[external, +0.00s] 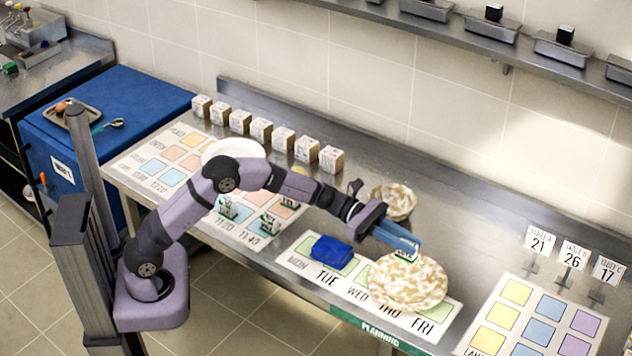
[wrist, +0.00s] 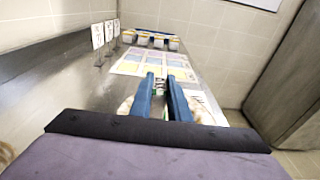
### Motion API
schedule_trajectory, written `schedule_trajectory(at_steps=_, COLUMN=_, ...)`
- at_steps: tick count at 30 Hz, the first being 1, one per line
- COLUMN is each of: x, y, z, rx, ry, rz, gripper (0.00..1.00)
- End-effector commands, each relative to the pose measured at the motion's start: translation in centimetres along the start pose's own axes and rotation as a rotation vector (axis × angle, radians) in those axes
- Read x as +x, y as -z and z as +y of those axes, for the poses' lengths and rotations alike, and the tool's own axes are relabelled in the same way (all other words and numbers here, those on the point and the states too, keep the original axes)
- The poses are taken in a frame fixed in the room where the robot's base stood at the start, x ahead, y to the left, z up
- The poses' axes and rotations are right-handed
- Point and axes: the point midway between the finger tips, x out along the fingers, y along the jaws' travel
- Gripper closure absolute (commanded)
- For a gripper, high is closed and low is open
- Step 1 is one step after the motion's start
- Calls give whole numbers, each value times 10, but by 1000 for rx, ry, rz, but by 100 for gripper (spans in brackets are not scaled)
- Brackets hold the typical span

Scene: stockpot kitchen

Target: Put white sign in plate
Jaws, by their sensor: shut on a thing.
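My gripper (external: 412,250) is shut on a small white sign (external: 404,256) with green and dark marks, mostly hidden by the blue fingers. In the wrist view the sign (wrist: 159,88) shows as a small patch between the fingertips (wrist: 167,90). The gripper and sign are over the far part of a round cream-and-tan marbled plate (external: 408,288) on the weekday mat; I cannot tell whether the sign touches it. A white plate (external: 232,148) is farther left, partly behind my arm. Similar small signs (external: 270,224) stand on the left mat.
A marbled bowl (external: 394,202) stands just behind my gripper. A blue folded cloth (external: 332,252) lies left of the marbled plate. Numbered table signs (external: 572,256) stand at the right beside a colored-square mat (external: 540,318). Several cubes (external: 282,139) line the back.

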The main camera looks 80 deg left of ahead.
Motion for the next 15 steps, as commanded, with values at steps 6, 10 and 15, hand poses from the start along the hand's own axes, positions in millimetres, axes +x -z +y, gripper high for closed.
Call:
schedule_trajectory(at_steps=6, x=1, y=9, z=0, rx=-4, ry=0, rz=1, gripper=100)
schedule_trajectory(at_steps=10, x=3, y=25, z=0, rx=-5, ry=1, rz=2, gripper=100)
schedule_trajectory(at_steps=15, x=4, y=37, z=0, rx=-1, ry=-1, rz=0, gripper=100)
